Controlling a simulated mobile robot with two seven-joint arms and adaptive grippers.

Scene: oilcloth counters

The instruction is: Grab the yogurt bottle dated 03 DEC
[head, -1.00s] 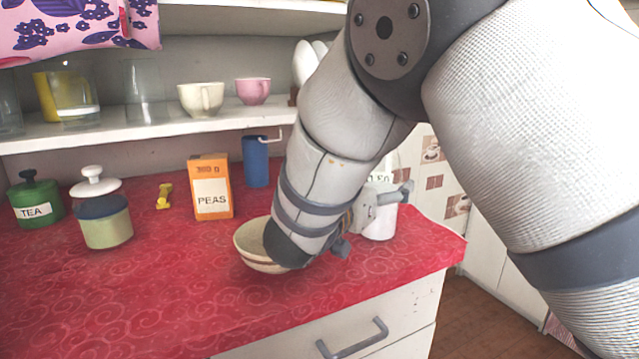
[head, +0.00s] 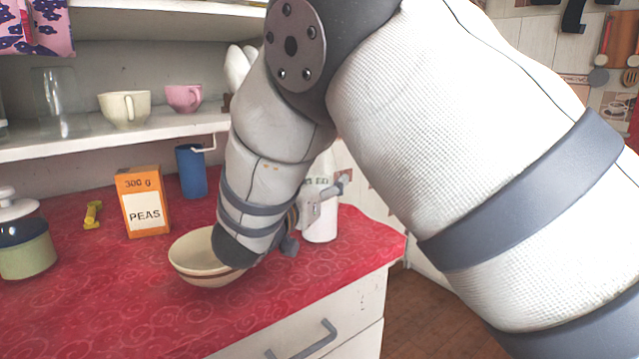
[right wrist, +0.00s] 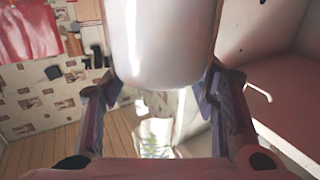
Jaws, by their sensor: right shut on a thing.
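A white bottle (head: 321,222) with faint green lettering stands near the right end of the red counter, partly hidden behind my right arm. I cannot read a date on it. My right gripper (head: 318,203) is at the bottle and shut on it, mostly hidden behind my forearm in the head view. In the right wrist view, a smooth white bottle body (right wrist: 160,45) fills the space between the two fingers (right wrist: 158,86). My left gripper is not in view.
A cream bowl (head: 195,258) sits under my right wrist. An orange PEAS box (head: 143,203), a blue cylinder (head: 190,172), a yellow item (head: 92,214) and a lidded jar (head: 25,248) stand left. Cups (head: 124,108) sit on the shelf above. The counter's front left is clear.

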